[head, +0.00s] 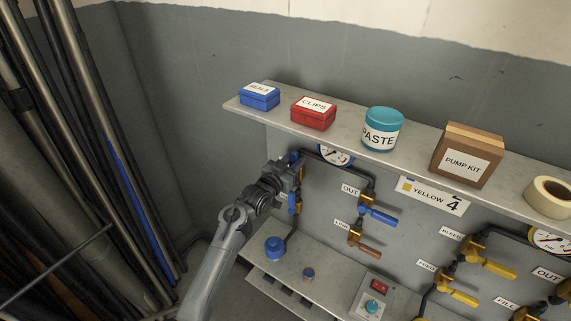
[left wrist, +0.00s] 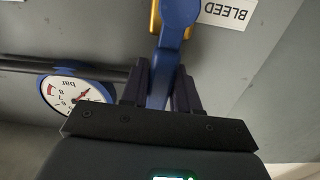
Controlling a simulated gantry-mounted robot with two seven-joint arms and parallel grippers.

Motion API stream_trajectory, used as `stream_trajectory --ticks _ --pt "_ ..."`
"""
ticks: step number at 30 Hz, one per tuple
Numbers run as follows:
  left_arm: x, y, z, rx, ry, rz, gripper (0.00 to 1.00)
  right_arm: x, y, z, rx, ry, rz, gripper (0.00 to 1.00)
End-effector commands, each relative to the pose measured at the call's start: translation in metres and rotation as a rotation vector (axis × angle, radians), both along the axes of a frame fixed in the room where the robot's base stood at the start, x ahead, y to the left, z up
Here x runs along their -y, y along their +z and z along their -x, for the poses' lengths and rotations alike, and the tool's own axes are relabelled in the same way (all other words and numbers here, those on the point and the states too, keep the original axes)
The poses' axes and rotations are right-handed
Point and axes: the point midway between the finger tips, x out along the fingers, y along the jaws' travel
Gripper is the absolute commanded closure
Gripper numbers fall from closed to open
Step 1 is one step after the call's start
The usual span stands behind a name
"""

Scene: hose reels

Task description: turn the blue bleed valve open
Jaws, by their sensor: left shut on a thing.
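The blue bleed valve handle (left wrist: 178,22) is in the left wrist view, by a yellow-brass valve body (left wrist: 155,18) and a white BLEED label (left wrist: 228,12). My left gripper (left wrist: 162,82) is shut on the handle, with one dark finger on each side of it. In the head view my left gripper (head: 294,166) is at the left end of the panel, under the shelf, and mostly hides this valve. My right gripper is in neither view.
A shelf (head: 240,105) with boxes, a paste tub (head: 383,128) and tape (head: 549,197) overhangs the panel. A pressure gauge (left wrist: 78,92) is close to the gripper. Blue-handled OUT (head: 378,214) and brown-handled (head: 366,248) valves are to the right. Pipes (head: 105,150) stand left.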

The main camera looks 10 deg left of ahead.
Motion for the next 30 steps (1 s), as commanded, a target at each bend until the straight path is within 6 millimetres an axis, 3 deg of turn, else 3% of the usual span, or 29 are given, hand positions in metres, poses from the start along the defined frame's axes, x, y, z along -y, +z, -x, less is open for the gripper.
stream_trajectory --ticks 20,21,24,30 --pt "0.0057 0.0002 -0.0034 -0.023 -0.010 0.061 1.00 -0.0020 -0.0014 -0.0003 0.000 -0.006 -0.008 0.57" --pt "0.0057 0.0001 -0.0034 -0.023 -0.010 0.061 0.66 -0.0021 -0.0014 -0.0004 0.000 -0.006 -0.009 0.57" --pt "0.0058 0.0000 -0.0034 -0.022 -0.011 0.060 0.50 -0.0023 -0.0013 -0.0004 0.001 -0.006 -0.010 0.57" --pt "0.0062 -0.0001 -0.0032 -0.023 -0.012 0.058 0.49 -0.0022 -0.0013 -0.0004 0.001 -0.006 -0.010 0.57"
